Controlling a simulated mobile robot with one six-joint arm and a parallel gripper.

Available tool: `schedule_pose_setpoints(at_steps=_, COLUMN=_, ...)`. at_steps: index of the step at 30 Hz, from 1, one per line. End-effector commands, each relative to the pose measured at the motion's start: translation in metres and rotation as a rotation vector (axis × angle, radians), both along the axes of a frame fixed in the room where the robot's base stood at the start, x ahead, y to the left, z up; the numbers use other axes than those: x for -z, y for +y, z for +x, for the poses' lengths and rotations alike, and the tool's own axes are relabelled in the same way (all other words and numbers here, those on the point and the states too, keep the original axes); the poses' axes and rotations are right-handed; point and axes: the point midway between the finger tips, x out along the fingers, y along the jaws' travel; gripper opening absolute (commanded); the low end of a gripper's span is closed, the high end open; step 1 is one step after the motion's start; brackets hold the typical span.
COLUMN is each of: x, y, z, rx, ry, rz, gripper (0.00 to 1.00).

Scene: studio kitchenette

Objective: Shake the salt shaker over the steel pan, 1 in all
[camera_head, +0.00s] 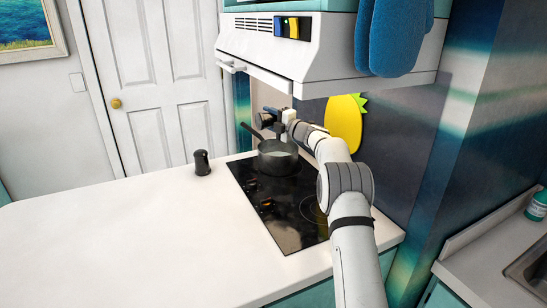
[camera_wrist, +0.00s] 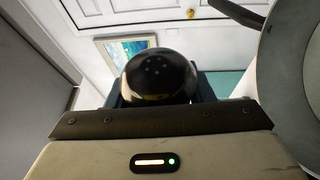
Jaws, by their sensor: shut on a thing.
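The salt shaker (camera_wrist: 158,75) is a dark, glossy, round-topped piece with small holes in its cap, seen in the wrist view. My gripper (camera_wrist: 160,98) is shut around it, with a dark finger on either side. In the head view my gripper (camera_head: 273,120) is above the steel pan (camera_head: 278,163), near its rim. The pan stands on the far part of the black hob, its handle toward the upper left. The shaker is hard to make out in the head view.
A second dark shaker (camera_head: 202,163) stands on the white counter (camera_head: 120,225) left of the hob (camera_head: 285,215). The range hood (camera_head: 290,50) hangs above my arm, with blue oven mitts (camera_head: 395,38) on it. The counter's left side is clear.

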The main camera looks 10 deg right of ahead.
Motion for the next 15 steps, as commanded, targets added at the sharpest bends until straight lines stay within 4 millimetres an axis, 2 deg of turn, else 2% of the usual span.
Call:
schedule_pose_setpoints(at_steps=1, x=-0.008, y=0.000, z=0.000, rx=0.000, ry=-0.030, rz=-0.086, gripper=0.21)
schedule_pose_setpoints(at_steps=8, x=-0.014, y=0.001, z=0.000, rx=0.000, ry=-0.179, rz=-0.550, gripper=0.21)
schedule_pose_setpoints(at_steps=15, x=-0.018, y=0.003, z=-0.001, rx=-0.003, ry=-0.353, rz=-1.100, gripper=0.21)
